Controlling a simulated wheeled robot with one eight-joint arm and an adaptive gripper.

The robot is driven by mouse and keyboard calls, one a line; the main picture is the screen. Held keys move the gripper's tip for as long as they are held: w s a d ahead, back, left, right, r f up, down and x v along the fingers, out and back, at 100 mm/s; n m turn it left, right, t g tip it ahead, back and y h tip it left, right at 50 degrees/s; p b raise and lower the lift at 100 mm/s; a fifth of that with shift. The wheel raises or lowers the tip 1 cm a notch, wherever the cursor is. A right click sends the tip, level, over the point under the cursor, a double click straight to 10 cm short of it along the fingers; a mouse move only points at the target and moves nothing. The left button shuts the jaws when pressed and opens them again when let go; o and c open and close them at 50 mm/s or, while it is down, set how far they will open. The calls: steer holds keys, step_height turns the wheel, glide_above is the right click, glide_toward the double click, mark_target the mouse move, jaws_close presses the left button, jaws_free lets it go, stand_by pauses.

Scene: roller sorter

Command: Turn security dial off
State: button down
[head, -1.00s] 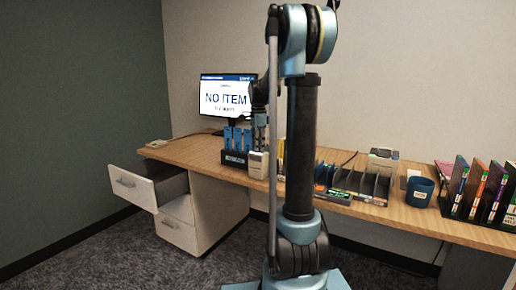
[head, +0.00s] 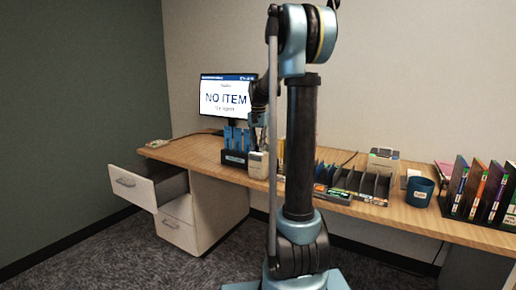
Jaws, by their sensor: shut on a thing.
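A small beige device (head: 258,165) stands at the front edge of the desk, left of my upright arm, in the head view. My gripper (head: 258,147) points down at its top, small and dark in the picture. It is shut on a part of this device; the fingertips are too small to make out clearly. No dial can be told apart on the device, so its setting cannot be read. A monitor (head: 227,100) behind it reads "NO ITEM", with smaller unreadable text.
A dark holder with blue items (head: 236,142) stands just left of the device. An open drawer (head: 134,186) juts out at left. My arm hides the desk's middle.

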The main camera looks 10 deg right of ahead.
steer(key=n, duration=0.6)
steer(key=shift+n, duration=0.3)
steer(key=n, duration=0.5)
steer(key=shift+w, duration=0.1)
steer(key=shift+n, duration=0.3)
steer(key=c, duration=1.4)
jaws_free()
step_height(320, 180, up, 12)
steer(key=shift+f, duration=0.1)
